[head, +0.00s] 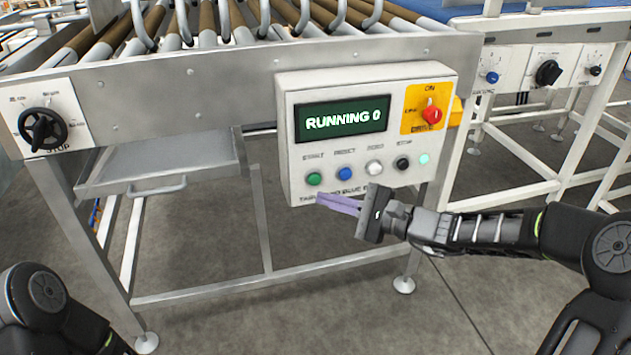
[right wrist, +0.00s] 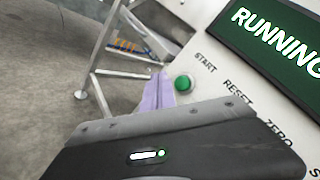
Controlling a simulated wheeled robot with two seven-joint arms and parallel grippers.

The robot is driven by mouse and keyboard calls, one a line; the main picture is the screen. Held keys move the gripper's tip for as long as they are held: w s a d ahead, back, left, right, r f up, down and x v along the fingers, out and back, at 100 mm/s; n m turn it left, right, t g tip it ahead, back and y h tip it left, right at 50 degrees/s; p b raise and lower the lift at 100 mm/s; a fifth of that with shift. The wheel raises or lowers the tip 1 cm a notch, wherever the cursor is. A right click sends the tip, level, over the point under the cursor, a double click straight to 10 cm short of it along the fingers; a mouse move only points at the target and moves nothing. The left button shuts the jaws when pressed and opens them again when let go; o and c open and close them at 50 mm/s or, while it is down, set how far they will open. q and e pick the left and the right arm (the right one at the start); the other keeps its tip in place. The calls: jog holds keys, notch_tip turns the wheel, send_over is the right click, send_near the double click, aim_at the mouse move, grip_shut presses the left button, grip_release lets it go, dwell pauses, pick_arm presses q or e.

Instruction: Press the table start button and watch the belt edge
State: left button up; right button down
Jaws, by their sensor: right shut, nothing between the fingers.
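The control box (head: 375,130) is mounted on the front of the roller table (head: 225,80). Its green display (head: 342,119) reads "RUNNING 0". The green start button (head: 314,179) is at the left end of the button row. It also shows in the right wrist view (right wrist: 183,84). My right gripper (head: 320,198) is shut and empty, its purple fingers pointing left just below the start button. In the right wrist view the fingertips (right wrist: 160,80) are just left of the button; whether they touch it I cannot tell. Only my left arm shows at the lower left; its gripper is out of view.
A blue button (head: 344,173), a white button, a black button and a lit lamp (head: 424,159) continue the row. A red and yellow drive switch (head: 431,114) is above them. A black knob (head: 43,129) is at left. A blue belt (head: 560,20) is at upper right.

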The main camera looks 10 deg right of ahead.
jog(key=shift+s, duration=1.1)
jog(key=s+f+n+g+h, duration=0.3)
jog(key=s+f, duration=0.3)
jog(key=f, duration=0.6)
jog(key=s+f+n+g+h, duration=0.25)
jog(key=s+f, duration=0.35)
jog(key=f, duration=0.6)
jog(key=s+f+n+g+h, duration=0.3)
jog(key=s+f+h, duration=0.15)
jog(key=f, duration=0.75)
jog(key=s+a+f+n+g+y, duration=0.1)
jog(key=s+a+f+n, duration=0.1)
jog(key=s+a+n, duration=0.3)
jog(key=s+a+f+n+g, duration=0.1)
jog(key=s+a+f, duration=0.15)
jog(key=s, duration=0.45)
notch_tip(320, 180, up, 24)
jog(key=a+p, duration=0.1)
jog(key=p, duration=2.3)
jog(key=shift+s+a+r, duration=0.15)
jog(key=shift+s+a, duration=0.05)
jog(key=shift+s, duration=0.2)
